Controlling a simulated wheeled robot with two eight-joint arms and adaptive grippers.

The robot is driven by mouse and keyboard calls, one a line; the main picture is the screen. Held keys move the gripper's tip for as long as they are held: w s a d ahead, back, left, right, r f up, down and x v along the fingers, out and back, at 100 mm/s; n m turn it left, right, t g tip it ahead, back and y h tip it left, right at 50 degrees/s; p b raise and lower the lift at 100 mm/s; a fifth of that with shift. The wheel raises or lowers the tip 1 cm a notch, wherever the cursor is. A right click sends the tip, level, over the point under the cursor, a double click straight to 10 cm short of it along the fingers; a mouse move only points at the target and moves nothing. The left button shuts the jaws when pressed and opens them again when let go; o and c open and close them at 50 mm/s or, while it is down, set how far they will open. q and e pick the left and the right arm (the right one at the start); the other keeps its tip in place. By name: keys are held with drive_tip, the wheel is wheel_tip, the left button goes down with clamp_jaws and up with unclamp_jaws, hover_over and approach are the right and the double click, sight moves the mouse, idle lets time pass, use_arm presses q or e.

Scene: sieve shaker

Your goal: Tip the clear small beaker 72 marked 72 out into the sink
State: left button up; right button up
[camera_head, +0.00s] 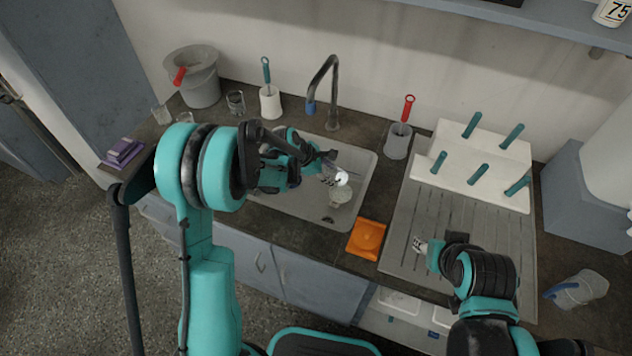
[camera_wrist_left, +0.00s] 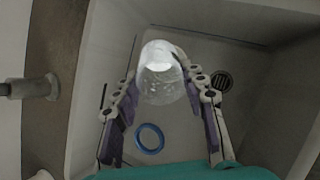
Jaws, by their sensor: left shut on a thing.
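My left gripper (camera_head: 335,176) is over the sink (camera_head: 290,203), shut on a small clear beaker (camera_head: 341,196). The left wrist view shows the beaker (camera_wrist_left: 161,78) between the fingertips of the left gripper (camera_wrist_left: 163,85), above the basin floor. The beaker looks tilted, with a bright white patch near its far end; I cannot read a mark on it or tell whether liquid is in it. My right gripper (camera_head: 420,246) is low over the ribbed draining board, away from the sink; its fingers are too small to judge.
The tap (camera_head: 325,92) rises behind the sink. A blue ring (camera_wrist_left: 149,138) lies on the basin floor near the drain (camera_wrist_left: 222,82). A white peg rack (camera_head: 475,165) stands on the draining board (camera_head: 400,240). Glasses (camera_head: 236,102) stand behind left.

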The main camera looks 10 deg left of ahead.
use_arm(q)
drive_tip(key=w+d+g+y, duration=0.1)
drive_tip(key=w+d+f+g+y, duration=0.1)
drive_tip(key=d+y, duration=0.1)
drive_tip(key=w+d+g+y, duration=0.1)
drive_tip(key=d+y, duration=0.1)
drive_tip(key=shift+w+f+p, duration=0.15)
drive_tip(key=shift+f+p, duration=0.15)
drive_tip(key=shift+p, duration=0.1)
drive_tip(key=shift+w+d+f+g+y, duration=0.2)
drive_tip(key=shift+w+d+g+y, duration=0.25)
drive_tip(key=shift+g+y, duration=0.3)
